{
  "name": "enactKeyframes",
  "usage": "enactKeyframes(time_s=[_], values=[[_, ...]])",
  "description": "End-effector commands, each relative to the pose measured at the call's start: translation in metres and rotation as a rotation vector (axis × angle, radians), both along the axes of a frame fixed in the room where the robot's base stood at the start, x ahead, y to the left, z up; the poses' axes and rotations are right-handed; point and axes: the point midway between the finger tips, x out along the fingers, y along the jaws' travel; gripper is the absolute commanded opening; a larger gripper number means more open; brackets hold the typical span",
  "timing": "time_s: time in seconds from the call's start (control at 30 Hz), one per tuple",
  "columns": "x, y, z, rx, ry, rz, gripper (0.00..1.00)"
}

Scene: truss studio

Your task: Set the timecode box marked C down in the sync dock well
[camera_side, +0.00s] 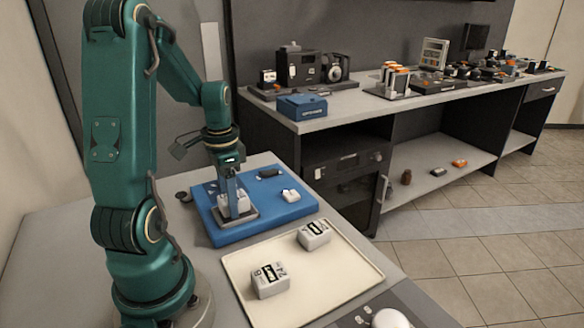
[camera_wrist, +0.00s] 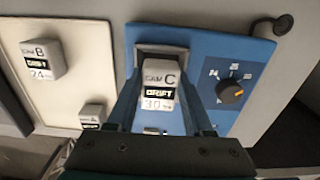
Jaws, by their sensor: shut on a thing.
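The timecode box marked C (camera_wrist: 159,85) is white with a black DRIFT label and the number 30 on it. My gripper (camera_wrist: 160,108) is shut on it, with one finger at each side. The blue sync dock (camera_side: 268,215) has a grey-framed well (camera_side: 249,214). The box is at this well in both views, and the well's far edge (camera_wrist: 160,49) shows behind it in the wrist view. In the side view my gripper (camera_side: 236,200) points straight down and its fingers cover much of the box. I cannot tell whether the box touches the well floor.
A cream tray (camera_side: 335,272) beside the dock holds two white boxes (camera_side: 270,281) (camera_side: 314,235), marked B (camera_wrist: 42,60) and A (camera_wrist: 92,116) in the wrist view. The dock carries a dial with an orange mark (camera_wrist: 230,92). A back bench (camera_side: 350,103) holds camera gear.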

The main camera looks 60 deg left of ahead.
Motion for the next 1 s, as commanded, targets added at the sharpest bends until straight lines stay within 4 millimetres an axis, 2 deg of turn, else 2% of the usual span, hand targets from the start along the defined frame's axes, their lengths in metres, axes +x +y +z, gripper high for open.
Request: enactKeyframes(time_s=[0.47, 1.0], values=[[0.0, 0.0, -0.005, 0.0, 0.0, 0.0, 0.0], [0.0, 0.0, 0.009, 0.001, -0.001, 0.0, 0.0]])
